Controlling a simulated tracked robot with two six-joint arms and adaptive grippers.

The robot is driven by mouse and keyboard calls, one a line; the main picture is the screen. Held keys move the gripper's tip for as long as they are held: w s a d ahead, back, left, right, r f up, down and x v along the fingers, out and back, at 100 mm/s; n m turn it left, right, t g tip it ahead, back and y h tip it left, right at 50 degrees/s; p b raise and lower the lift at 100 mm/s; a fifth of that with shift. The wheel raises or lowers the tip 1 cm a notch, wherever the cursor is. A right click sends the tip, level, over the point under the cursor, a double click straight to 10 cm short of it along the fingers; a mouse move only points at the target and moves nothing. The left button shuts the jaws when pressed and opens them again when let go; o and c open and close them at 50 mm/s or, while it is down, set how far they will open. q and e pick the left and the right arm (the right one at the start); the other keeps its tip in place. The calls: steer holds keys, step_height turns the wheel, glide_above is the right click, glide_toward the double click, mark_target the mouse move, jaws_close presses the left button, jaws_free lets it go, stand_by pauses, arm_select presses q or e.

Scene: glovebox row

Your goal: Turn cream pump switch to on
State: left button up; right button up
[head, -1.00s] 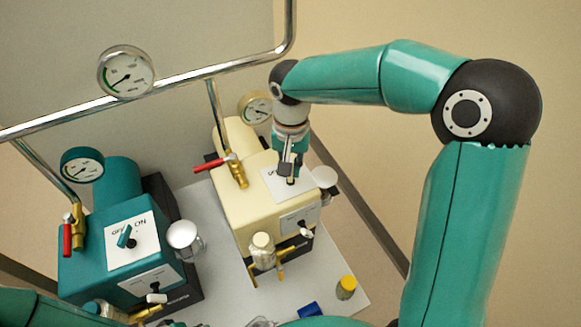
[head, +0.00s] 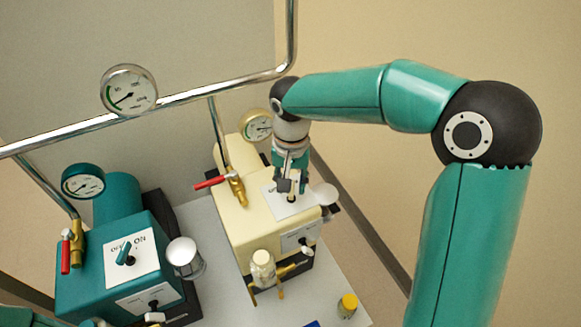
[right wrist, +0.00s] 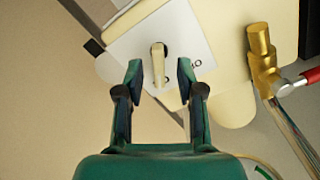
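The cream pump (head: 262,222) stands right of the teal pump, with a white switch label (head: 274,206) on its top. In the right wrist view the cream switch lever (right wrist: 158,66) stands on a dark pivot on the label (right wrist: 128,47). Its tip points toward the picture's bottom, near partly hidden lettering; upside-down "ON" lettering shows to its right. My right gripper (right wrist: 160,72) is open, with one finger on each side of the lever and gaps between. In the head view my right gripper (head: 290,187) is over the label and hides the lever. My left gripper is out of view.
A red-handled brass valve (head: 236,186) and a gauge (head: 257,126) sit close beside the right gripper. The teal pump (head: 85,260) has its own switch (head: 124,252). A metal pipe (head: 190,94) crosses behind. A yellow-capped jar (head: 348,305) stands at the front right.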

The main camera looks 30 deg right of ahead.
step_height(320, 180, up, 12)
steer(key=shift+f, duration=0.25)
stand_by(0.9)
